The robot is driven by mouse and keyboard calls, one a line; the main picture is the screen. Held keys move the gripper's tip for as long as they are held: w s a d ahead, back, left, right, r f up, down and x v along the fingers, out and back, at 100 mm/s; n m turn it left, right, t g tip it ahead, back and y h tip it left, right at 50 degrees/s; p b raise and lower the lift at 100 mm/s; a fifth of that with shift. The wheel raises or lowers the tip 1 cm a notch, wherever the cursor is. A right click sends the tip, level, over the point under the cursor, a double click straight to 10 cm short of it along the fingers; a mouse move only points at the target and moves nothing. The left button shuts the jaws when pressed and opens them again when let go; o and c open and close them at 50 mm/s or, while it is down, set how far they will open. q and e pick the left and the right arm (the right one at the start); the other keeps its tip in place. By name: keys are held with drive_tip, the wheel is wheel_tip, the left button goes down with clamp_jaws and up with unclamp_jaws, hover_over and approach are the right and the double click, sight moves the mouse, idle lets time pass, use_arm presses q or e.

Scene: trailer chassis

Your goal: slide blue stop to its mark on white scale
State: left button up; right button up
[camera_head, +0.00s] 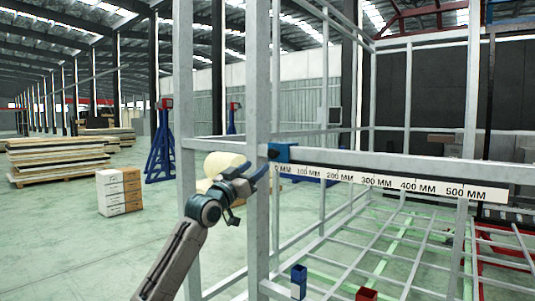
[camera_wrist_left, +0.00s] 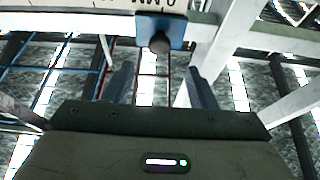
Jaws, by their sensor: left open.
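The blue stop (camera_head: 279,152) sits on the grey horizontal rail at the left, 0 MM end of the white scale (camera_head: 400,185). The scale's labels run rightward to 500 MM. In the left wrist view the blue stop (camera_wrist_left: 176,33) shows a dark round knob (camera_wrist_left: 160,43) facing my gripper. My left gripper (camera_head: 258,177) is beside the upright post, just below and left of the stop. In the wrist view its two fingers (camera_wrist_left: 160,85) are spread, empty, with the knob ahead of the gap and apart from them. My right gripper is not in view.
Grey upright posts (camera_head: 258,80) flank the left gripper closely. The rail (camera_head: 420,165) runs clear to the right. A small blue box (camera_head: 298,282) and a red block (camera_head: 366,294) show below.

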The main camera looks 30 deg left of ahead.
sight(271, 154)
use_arm(q)
drive_tip(key=p+x, duration=0.2)
drive_tip(key=x, duration=0.4)
drive_tip(key=shift+d+r, duration=0.1)
drive_tip(key=shift+r, duration=0.05)
drive_tip(key=shift+w+r+p, duration=0.1)
drive_tip(key=shift+w+p, duration=0.3)
drive_tip(key=shift+w, duration=0.3)
clamp_jaws()
